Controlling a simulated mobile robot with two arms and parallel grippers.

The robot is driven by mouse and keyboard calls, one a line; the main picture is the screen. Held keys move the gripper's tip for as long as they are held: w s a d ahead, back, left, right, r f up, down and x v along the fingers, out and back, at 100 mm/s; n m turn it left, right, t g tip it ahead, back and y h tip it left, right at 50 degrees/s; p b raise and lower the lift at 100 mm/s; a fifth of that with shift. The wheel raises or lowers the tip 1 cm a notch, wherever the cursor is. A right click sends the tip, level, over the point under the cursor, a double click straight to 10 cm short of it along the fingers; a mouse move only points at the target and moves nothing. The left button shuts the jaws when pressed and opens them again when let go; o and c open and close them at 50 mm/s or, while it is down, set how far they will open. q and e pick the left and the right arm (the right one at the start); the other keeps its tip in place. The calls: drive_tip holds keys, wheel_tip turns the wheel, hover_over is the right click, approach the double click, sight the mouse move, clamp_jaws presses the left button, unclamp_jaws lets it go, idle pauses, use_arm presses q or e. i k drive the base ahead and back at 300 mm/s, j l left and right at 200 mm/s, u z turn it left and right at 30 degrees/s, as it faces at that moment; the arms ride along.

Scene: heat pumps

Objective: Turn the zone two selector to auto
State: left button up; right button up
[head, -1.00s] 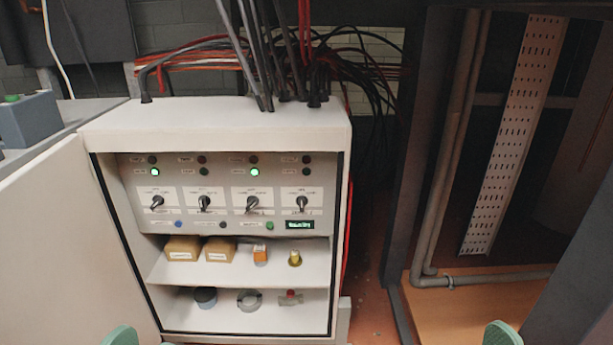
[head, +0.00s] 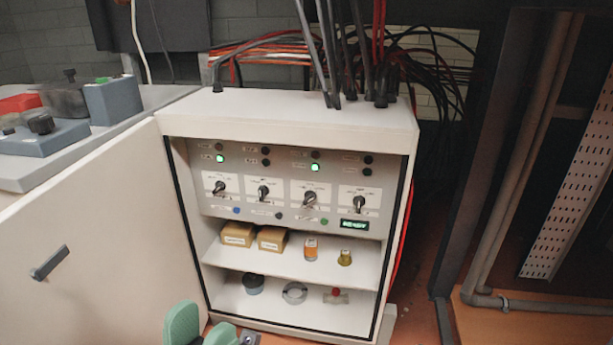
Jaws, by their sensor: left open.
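The open white cabinet (head: 290,112) has a panel with a row of several black selector knobs: the first (head: 220,187), the second (head: 263,191), the third (head: 310,197) and the last (head: 359,202). Their labels are too small to read, so I cannot tell which is zone two. The first and third handles look slanted; exact positions are unclear. Green lamps glow above the first (head: 220,158) and third (head: 315,168) selectors. My left gripper (head: 203,333) shows green fingers at the bottom edge, open and empty, below and in front of the cabinet, apart from the knobs. My right gripper is out of view.
The cabinet door (head: 90,225) stands open to the left, with a dark handle (head: 50,262). Shelves below the panel hold boxes (head: 238,234) and small fittings. A lit display (head: 354,225) sits under the last selector. A bench with control boxes (head: 112,102) is behind the door.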

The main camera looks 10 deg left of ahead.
sight(359, 201)
drive_tip(key=i+u, duration=0.15)
drive_tip(key=u, duration=0.2)
drive_tip(key=i+u, duration=0.2)
drive_tip(key=u, duration=0.15)
drive_tip(key=i+l+u, duration=0.1)
drive_tip(key=u, duration=0.25)
